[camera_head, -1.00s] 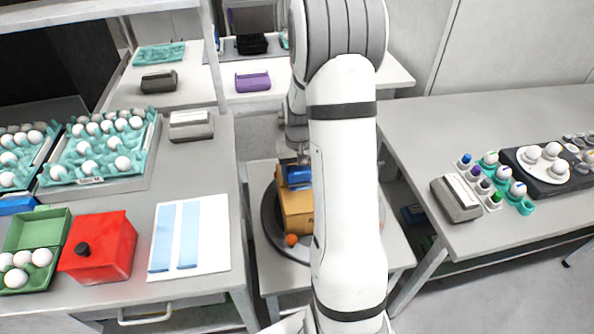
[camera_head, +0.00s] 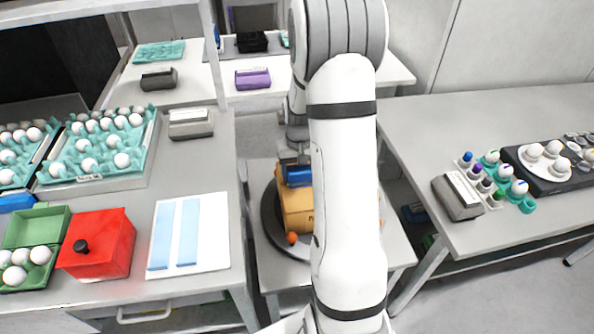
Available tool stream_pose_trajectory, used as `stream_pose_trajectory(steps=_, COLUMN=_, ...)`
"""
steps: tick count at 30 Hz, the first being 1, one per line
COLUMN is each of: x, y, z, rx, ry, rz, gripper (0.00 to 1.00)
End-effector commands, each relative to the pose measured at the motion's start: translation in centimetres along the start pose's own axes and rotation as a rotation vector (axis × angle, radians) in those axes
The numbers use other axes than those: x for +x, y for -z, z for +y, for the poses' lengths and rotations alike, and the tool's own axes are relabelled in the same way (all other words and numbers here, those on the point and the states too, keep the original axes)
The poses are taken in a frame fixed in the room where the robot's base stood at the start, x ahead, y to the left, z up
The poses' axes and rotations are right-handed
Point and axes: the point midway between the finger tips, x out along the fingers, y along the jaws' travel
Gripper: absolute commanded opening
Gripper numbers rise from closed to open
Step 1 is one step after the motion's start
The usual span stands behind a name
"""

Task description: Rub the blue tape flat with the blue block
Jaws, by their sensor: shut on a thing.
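My gripper (camera_head: 292,158) is shut on the blue block (camera_head: 298,177), pointing down behind my white arm. The block is at the top of a tan cardboard box (camera_head: 296,212). I cannot tell whether it touches the box or hovers just above it. Blue tape on the box cannot be made out apart from the block; the block and my arm cover much of the box top. Two light blue strips (camera_head: 162,236) lie on a white sheet on the left table.
The box stands on a dark round turntable (camera_head: 268,228) on a low table, with an orange ball (camera_head: 292,238) at its front. A grey block (camera_head: 457,197) and egg holders stand on the right table.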

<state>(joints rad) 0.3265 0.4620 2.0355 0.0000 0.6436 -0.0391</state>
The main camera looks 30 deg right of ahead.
Motion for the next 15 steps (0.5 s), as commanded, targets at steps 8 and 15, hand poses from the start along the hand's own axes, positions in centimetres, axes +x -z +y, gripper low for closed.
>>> stream_pose_trajectory(steps=8, x=-1.2, y=0.0, z=0.0, rx=0.0, ry=0.0, rz=0.001, gripper=0.39)
stream_pose_trajectory(steps=15, x=-3.6, y=0.0, z=0.0, rx=0.001, ry=0.0, rz=0.0, gripper=0.39)
